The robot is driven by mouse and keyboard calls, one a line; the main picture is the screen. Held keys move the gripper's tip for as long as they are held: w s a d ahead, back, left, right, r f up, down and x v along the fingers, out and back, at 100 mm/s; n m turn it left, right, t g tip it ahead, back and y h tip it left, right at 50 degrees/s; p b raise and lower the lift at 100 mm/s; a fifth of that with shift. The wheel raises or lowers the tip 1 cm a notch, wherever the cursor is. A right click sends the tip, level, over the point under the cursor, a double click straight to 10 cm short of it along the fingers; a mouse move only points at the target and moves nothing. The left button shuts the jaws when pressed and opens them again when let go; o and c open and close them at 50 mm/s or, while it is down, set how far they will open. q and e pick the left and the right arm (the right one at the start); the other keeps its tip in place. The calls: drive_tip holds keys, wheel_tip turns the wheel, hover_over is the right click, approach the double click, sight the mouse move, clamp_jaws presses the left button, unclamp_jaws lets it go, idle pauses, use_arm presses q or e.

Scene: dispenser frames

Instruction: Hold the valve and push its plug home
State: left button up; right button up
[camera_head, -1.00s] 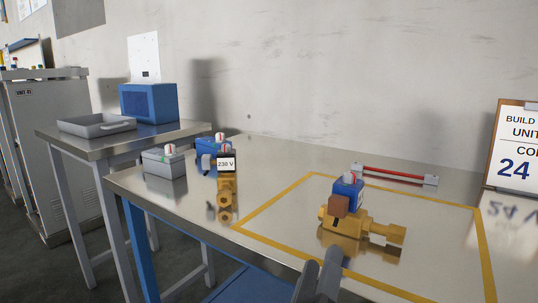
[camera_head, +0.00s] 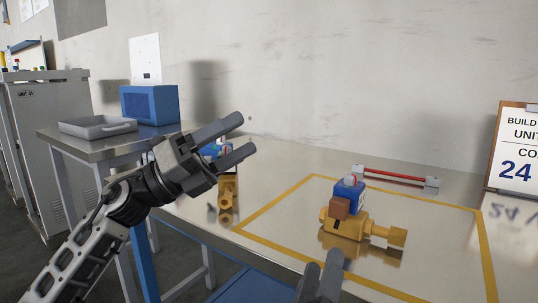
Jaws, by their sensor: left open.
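A brass valve (camera_head: 345,224) lies inside the yellow taped square, with a blue coil (camera_head: 349,192) standing on it. A brown plug (camera_head: 340,206) is at the coil's near left side; I cannot tell how far it is seated. My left gripper (camera_head: 247,133) is open and empty, raised up and left of this valve, with its fingers pointing right. My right gripper (camera_head: 323,257) shows only as dark fingers at the bottom edge, in front of the valve and apart from it. Whether its fingers are apart is unclear.
A red bar on grey ends (camera_head: 395,176) lies behind the square. A sign (camera_head: 515,150) stands at right. A side table holds a grey tray (camera_head: 97,126) and blue box (camera_head: 150,103).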

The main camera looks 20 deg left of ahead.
sight(344, 180)
use_arm(q)
drive_tip(key=w+d+f+m+g+y, duration=0.1)
drive_tip(key=w+d+f+m+y, duration=0.1)
drive_tip(key=d, duration=0.4)
drive_tip(key=w+d+f+m+g+y, duration=0.2)
drive_tip(key=w+d+f+m+y, duration=0.1)
drive_tip(key=d, duration=0.3)
drive_tip(key=w+d+f+m+g+y, duration=0.2)
drive_tip(key=w+d+f+m+y, duration=0.1)
drive_tip(key=d+m, duration=0.2)
drive_tip(key=shift+d, duration=0.7)
drive_tip(key=c, duration=1.3)
drive_tip(key=shift+o, duration=0.2)
